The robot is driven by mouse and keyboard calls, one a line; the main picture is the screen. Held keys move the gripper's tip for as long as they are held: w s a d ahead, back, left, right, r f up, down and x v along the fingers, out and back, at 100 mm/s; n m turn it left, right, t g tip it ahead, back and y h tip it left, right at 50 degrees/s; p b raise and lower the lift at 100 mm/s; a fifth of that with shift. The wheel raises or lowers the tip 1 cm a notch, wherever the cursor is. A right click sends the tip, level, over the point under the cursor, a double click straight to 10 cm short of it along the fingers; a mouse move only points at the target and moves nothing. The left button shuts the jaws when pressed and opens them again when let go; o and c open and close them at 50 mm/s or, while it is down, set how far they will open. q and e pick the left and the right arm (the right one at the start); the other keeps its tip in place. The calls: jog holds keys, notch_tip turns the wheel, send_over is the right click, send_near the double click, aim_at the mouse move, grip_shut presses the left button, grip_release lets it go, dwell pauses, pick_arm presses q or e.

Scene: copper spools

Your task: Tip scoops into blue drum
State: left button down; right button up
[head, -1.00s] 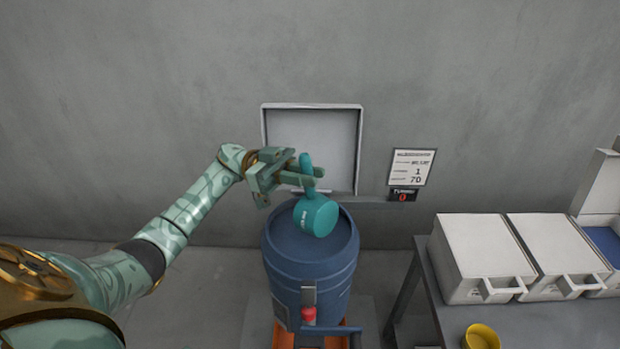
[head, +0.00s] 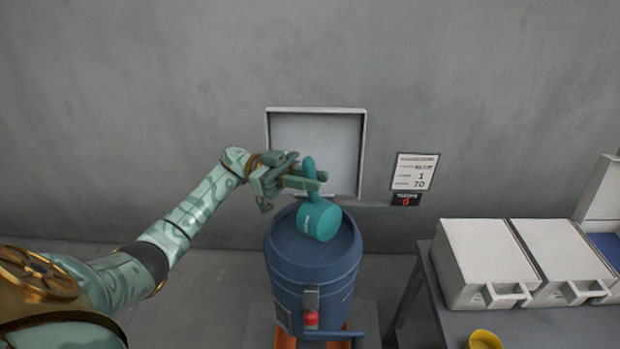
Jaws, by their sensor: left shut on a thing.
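The blue drum (head: 287,262) stands upright in the middle of the head view, against the grey wall. A teal scoop (head: 319,219) is over the drum's top, tilted with its handle (head: 309,170) pointing up. My left gripper (head: 318,182) is shut on the scoop's handle. The scoop's mouth faces away from me, so I cannot see its inside or whether anything falls from it. The scoop covers part of the drum's top. My right gripper is not in view.
A grey table (head: 545,327) at the right holds white boxes (head: 480,258) with handles and a yellow cup (head: 483,340). A white square panel (head: 317,150) is behind the drum. A label sign (head: 414,171) hangs on the wall. Floor left of the drum is clear.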

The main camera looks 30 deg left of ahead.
aim_at(309, 166)
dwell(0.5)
pick_arm(q)
jog(key=d+r+y+p, duration=0.1)
jog(key=p, duration=0.1)
jog(key=d+r+y+p, duration=0.1)
jog(key=p, duration=0.2)
jog(key=d+r+p, duration=0.1)
jog(key=p, duration=0.1)
jog(key=shift+s+d+r+y+p, duration=0.1)
jog(key=shift+s+r+y+p, duration=0.15)
jog(key=shift+y+p, duration=0.15)
jog(key=s+d+r+m+y+p, duration=0.1)
jog(key=d+r+m+y+p, duration=0.1)
jog(key=d+y+p, duration=0.55)
jog(key=d+f+m+t+y+p, duration=0.1)
jog(key=d+f+y+p, duration=0.2)
jog(key=f+y+p, duration=0.65)
jog(key=shift+d+b+v, duration=0.15)
jog(key=shift+b+v, duration=0.35)
jog(key=shift+v, duration=0.3)
jog(key=shift+d+b+v, duration=0.15)
jog(key=shift+b+v, duration=0.3)
jog(key=shift+v, duration=0.35)
